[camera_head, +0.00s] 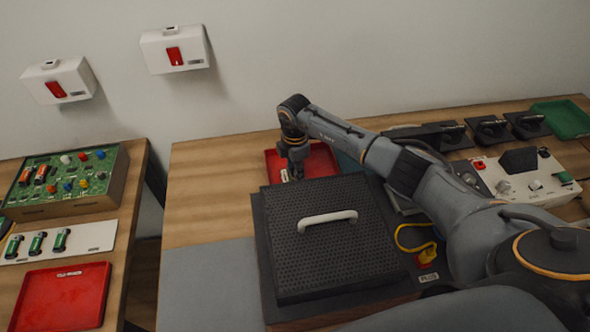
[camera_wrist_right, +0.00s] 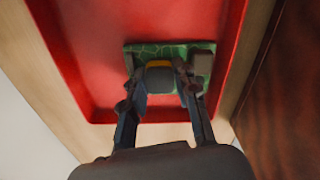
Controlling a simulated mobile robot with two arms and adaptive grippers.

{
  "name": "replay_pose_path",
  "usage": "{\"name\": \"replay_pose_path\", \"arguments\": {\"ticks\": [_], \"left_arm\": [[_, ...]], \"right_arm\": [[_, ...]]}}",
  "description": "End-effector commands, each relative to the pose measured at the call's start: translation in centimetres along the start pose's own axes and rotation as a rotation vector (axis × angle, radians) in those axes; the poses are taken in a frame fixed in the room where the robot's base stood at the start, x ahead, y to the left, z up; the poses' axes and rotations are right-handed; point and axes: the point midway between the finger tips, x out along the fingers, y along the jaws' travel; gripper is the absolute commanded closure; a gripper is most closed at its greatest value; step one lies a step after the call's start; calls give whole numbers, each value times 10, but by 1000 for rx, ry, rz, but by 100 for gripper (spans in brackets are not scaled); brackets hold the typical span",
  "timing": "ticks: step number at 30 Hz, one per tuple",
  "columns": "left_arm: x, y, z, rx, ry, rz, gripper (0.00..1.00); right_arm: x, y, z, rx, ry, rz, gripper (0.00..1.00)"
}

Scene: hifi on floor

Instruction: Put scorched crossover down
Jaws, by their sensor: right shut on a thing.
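The crossover is a small green circuit board (camera_wrist_right: 137,49) with a dark part with a yellow band and a grey block on it. In the right wrist view my right gripper (camera_wrist_right: 160,78) is shut on it, over a red tray (camera_wrist_right: 95,40) near its rim. I cannot tell whether the board touches the tray floor. In the head view the red tray (camera_head: 322,162) lies behind a black perforated box, and my right gripper (camera_head: 295,172) points down at its left part. The board is mostly hidden there. My left gripper is out of view.
The black box (camera_head: 365,245) with a white handle stands in front of the tray. A yellow cable (camera_head: 415,248) lies to its right. The left table holds a green board (camera_head: 62,178), several green cylinders and another red tray (camera_head: 60,297). Bare wood is left of the rear tray.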

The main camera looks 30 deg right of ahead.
Motion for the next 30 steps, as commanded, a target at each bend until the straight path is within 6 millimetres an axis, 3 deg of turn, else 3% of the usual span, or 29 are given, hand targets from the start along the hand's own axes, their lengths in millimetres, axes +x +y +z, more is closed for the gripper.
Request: {"name": "replay_pose_path", "arguments": {"ticks": [8,9,12,24,30], "left_arm": [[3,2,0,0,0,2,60],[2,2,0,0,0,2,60],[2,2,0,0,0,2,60],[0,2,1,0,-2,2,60],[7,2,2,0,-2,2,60]], "right_arm": [[3,0,0,0,0,1,100],[2,0,0,0,0,1,67],[2,0,0,0,0,1,48],[-4,1,0,0,0,2,48],[-38,2,0,-2,0,7,48]]}}
